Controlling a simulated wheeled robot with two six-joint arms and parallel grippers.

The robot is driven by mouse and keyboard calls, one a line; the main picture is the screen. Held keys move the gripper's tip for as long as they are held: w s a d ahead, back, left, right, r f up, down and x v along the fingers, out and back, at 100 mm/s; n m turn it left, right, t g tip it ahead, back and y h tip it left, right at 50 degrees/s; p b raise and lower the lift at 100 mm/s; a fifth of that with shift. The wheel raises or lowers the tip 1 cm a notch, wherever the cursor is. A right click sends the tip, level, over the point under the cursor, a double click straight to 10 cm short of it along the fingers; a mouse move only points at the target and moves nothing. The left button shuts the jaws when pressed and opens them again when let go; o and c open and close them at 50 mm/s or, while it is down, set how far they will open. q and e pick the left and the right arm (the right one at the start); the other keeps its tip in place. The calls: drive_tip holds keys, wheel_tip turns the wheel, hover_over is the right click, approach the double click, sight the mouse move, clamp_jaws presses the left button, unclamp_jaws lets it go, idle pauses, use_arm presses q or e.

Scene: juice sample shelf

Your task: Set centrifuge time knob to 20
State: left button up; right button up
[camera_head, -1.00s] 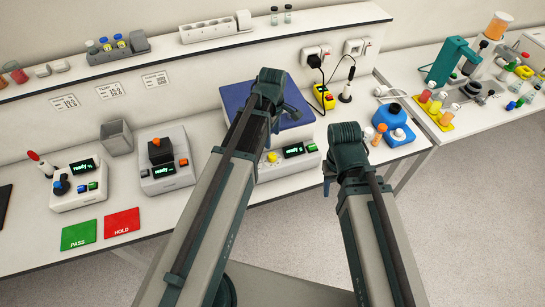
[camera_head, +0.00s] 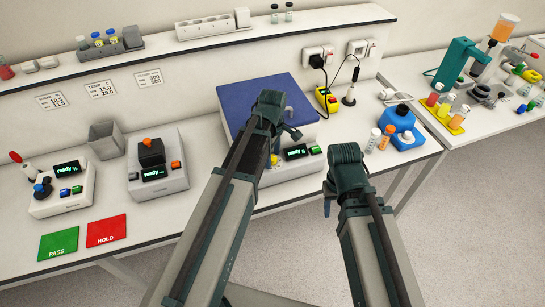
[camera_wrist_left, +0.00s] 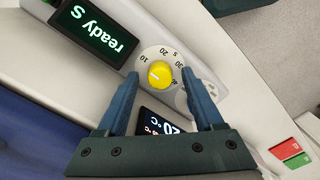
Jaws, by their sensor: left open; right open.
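The centrifuge, a white box with a blue lid (camera_head: 232,97), stands mid-bench, partly hidden by my left arm. My left gripper (camera_head: 290,133) is at the front panel. In the left wrist view its open fingers (camera_wrist_left: 160,84) stand on either side of the dial, with nothing between them gripped. My right gripper (camera_head: 327,207) is open and empty, in front of the bench.
A display reading "ready" (camera_wrist_left: 90,30) lies beside the dial, and a temperature display (camera_wrist_left: 160,122) is partly behind my gripper. Two other devices stand to the left, behind green (camera_head: 58,243) and red (camera_head: 106,231) pads.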

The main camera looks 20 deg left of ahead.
use_arm(q)
drive_tip(key=shift+c, duration=0.3)
clamp_jaws()
drive_tip(key=m, duration=1.1)
drive_tip(key=shift+m, duration=0.3)
idle(0.5)
